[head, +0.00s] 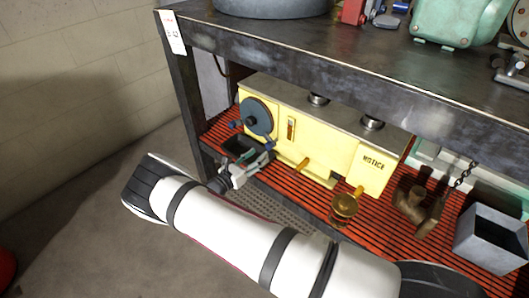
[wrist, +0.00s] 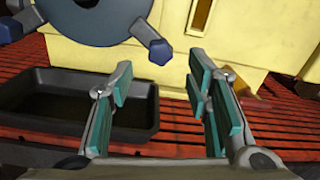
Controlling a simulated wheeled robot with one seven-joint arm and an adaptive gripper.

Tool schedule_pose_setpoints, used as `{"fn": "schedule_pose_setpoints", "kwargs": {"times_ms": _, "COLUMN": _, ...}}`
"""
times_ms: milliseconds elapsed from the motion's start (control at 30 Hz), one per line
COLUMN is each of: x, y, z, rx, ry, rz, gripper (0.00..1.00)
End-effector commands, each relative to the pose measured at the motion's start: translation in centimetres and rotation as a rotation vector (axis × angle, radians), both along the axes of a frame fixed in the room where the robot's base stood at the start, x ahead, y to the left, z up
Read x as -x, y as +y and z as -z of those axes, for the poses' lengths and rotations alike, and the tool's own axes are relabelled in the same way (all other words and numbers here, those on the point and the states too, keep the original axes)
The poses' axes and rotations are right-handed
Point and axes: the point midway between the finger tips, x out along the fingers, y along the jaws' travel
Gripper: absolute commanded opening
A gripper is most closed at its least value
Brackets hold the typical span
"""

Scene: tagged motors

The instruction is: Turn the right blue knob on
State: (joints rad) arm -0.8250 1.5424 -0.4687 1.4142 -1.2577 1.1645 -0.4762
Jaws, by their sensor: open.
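A yellow machine (head: 330,140) stands on the lower shelf. A dark blue-grey handwheel (head: 260,116) is on its left end. In the wrist view the lower part of the wheel (wrist: 95,18) shows, with a blue knob on its left spoke (wrist: 10,30) and a right blue knob (wrist: 160,52). My gripper (wrist: 160,78) is open and empty. Its teal-padded fingers stand either side of the right knob in the picture, which is slightly above and beyond the fingertips, apart from them. In the head view my gripper (head: 262,158) is just below the wheel, by the machine's front.
A black tray (wrist: 60,105) lies on the red slatted shelf (wrist: 280,120), below the wheel and left of my fingers. The workbench top (head: 330,45) overhangs the machine. A brass part (head: 344,206) and a grey bin (head: 490,238) are to the right.

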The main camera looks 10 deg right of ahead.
Motion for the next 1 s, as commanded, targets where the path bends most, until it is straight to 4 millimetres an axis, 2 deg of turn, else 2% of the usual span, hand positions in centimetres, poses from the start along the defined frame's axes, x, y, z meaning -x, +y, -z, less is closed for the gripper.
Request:
{"fn": "schedule_pose_setpoints", "kwargs": {"times_ms": 100, "x": -1.1, "y": -1.8, "z": 0.1, "rx": -0.001, "ry": 0.0, "rz": 0.002, "gripper": 0.44}}
{"fn": "schedule_pose_setpoints", "kwargs": {"times_ms": 300, "x": -2.4, "y": -3.5, "z": 0.1, "rx": -0.001, "ry": 0.0, "rz": 0.001, "gripper": 0.44}}
{"fn": "schedule_pose_setpoints", "kwargs": {"times_ms": 700, "x": -2.8, "y": -4.0, "z": 0.0, "rx": -0.002, "ry": 0.0, "rz": -0.001, "gripper": 0.44}}
{"fn": "schedule_pose_setpoints", "kwargs": {"times_ms": 900, "x": -2.8, "y": -4.0, "z": 0.0, "rx": -0.001, "ry": 0.001, "rz": 0.0, "gripper": 0.0}}
{"fn": "schedule_pose_setpoints", "kwargs": {"times_ms": 1000, "x": -2.8, "y": -4.0, "z": 0.0, "rx": -0.001, "ry": 0.001, "rz": 0.0, "gripper": 0.0}}
